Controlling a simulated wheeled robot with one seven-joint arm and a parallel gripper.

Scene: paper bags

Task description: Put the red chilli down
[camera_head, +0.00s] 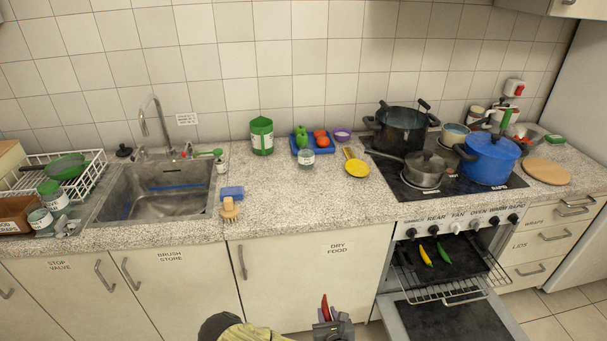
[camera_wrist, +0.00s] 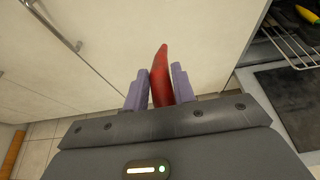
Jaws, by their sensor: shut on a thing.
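The red chilli (camera_wrist: 161,75) is held between the two purple fingers of my gripper (camera_wrist: 158,88) in the wrist view, its tip pointing away from the gripper. In the head view the red chilli (camera_head: 325,308) stands up from my gripper (camera_head: 330,322) at the bottom of the picture, in front of the cabinet doors and left of the open oven. The lower end of the chilli is hidden between the fingers.
The oven (camera_head: 440,315) is open with its door down. A wire rack (camera_head: 470,284) is pulled out, with a yellow chilli (camera_head: 425,256) and a green chilli (camera_head: 443,253) there. Pots stand on the hob. The worktop (camera_head: 290,205) has free room in front of a blue tray (camera_head: 296,150).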

